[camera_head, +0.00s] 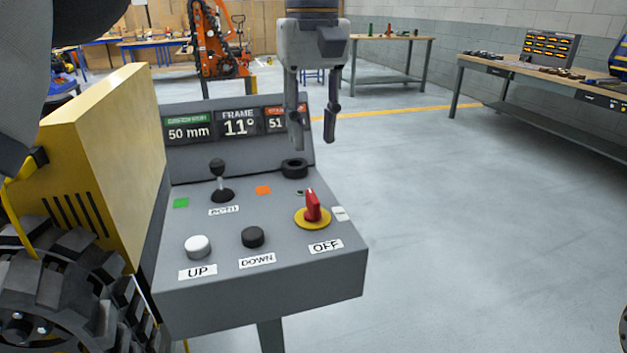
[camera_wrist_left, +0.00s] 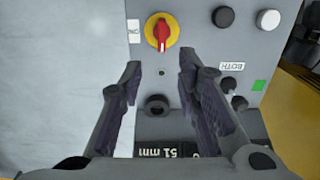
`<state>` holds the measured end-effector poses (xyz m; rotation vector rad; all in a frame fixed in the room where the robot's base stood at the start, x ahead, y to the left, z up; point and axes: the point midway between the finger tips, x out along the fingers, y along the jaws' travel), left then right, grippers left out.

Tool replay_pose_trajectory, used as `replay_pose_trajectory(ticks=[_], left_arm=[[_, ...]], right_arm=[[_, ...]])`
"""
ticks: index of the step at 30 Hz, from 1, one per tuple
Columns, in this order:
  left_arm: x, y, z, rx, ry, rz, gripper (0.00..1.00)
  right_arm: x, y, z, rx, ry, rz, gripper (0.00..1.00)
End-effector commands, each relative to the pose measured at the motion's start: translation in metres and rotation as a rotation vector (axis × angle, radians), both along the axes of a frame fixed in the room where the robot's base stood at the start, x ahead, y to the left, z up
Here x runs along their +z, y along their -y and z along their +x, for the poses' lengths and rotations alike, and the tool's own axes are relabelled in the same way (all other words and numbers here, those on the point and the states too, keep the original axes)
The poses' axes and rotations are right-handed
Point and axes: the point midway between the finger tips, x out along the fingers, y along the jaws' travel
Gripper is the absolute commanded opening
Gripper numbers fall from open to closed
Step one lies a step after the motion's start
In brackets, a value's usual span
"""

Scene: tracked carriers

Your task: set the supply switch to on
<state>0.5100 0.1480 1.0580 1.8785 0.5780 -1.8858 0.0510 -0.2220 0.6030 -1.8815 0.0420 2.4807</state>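The supply switch (camera_head: 312,207) is a red handle on a yellow disc, at the right of the grey console's sloping top. A label reading OFF (camera_head: 325,246) is in front of it, and a small white label (camera_head: 340,213) is to its right. In the left wrist view the switch (camera_wrist_left: 161,34) shows at the top, its handle lying along the picture's vertical. My left gripper (camera_head: 313,138) is open and empty, pointing down above and behind the switch, not touching it. Its fingers (camera_wrist_left: 160,72) are spread apart in the wrist view. My right gripper is not in view.
The console (camera_head: 270,297) also bears a white UP button (camera_head: 198,246), a black DOWN button (camera_head: 252,237), a black joystick (camera_head: 218,178) and a raised black ring (camera_head: 294,168). Its display panel (camera_head: 240,150) rises behind. A yellow machine body (camera_head: 105,150) stands at left.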

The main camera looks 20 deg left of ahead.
Motion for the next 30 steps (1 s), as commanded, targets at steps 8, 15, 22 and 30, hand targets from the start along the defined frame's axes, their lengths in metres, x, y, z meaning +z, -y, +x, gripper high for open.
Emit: replay_pose_trajectory(ticks=[8,15,22,30], left_arm=[[-0.058,0.000,-0.002,-0.002,-0.002,-0.001,0.30],[-0.107,0.000,-0.001,-0.001,0.001,-0.001,0.30],[-0.119,0.000,-0.001,-0.002,0.002,-0.001,0.30],[-0.119,0.000,-0.001,-0.002,0.001,0.000,0.01]], right_arm=[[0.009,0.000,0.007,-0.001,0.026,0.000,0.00],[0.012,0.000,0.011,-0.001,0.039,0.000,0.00],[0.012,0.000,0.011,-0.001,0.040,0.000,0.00],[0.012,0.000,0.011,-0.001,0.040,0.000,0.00]])
